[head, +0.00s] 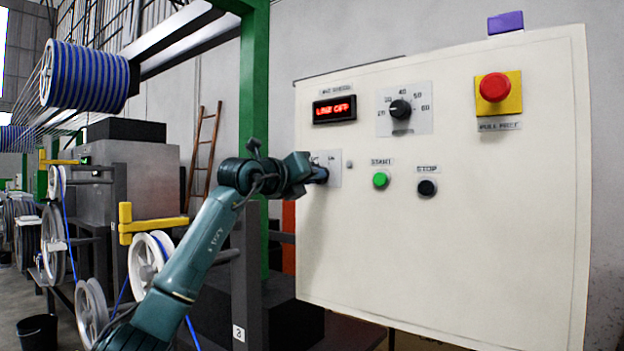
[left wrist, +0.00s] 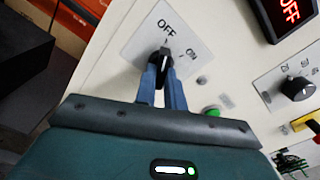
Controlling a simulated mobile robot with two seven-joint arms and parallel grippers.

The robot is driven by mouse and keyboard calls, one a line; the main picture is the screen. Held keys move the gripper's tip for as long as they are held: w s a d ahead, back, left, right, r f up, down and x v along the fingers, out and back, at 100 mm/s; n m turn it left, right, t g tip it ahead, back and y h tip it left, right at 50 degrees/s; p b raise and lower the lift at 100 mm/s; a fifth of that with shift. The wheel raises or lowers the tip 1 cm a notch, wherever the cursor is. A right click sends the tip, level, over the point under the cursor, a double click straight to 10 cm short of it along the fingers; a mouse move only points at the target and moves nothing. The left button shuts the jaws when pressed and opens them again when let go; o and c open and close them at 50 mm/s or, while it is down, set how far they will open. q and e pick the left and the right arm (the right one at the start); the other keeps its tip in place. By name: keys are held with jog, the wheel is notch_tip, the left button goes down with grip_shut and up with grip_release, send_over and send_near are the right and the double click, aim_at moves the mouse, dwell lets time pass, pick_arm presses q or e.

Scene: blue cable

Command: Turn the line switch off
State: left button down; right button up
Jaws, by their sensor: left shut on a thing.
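The line switch (left wrist: 162,55) is a black knob on a white plate marked OFF and ON. In the left wrist view its pointer end faces up, toward the OFF mark. My left gripper (left wrist: 161,78) has its two blue-grey fingers shut on the knob, one on each side. In the head view my left gripper (head: 318,174) reaches the switch plate (head: 335,165) from the left and hides the knob. A red-lit display (head: 334,108) above it seems to read LINE OFF. My right gripper is not in view.
The cream panel (head: 450,240) also holds a speed dial (head: 400,109), a green start button (head: 380,180), a black stop button (head: 427,187) and a red emergency button (head: 494,87) on yellow. A yellow-handled machine with cable reels (head: 150,258) stands left, behind my arm.

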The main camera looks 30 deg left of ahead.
pick_arm(q)
jog(key=shift+r, duration=0.15)
dwell(0.3)
jog(key=c, duration=1.5)
grip_release()
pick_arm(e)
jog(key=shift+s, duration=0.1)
pick_arm(q)
jog(key=shift+s, duration=0.1)
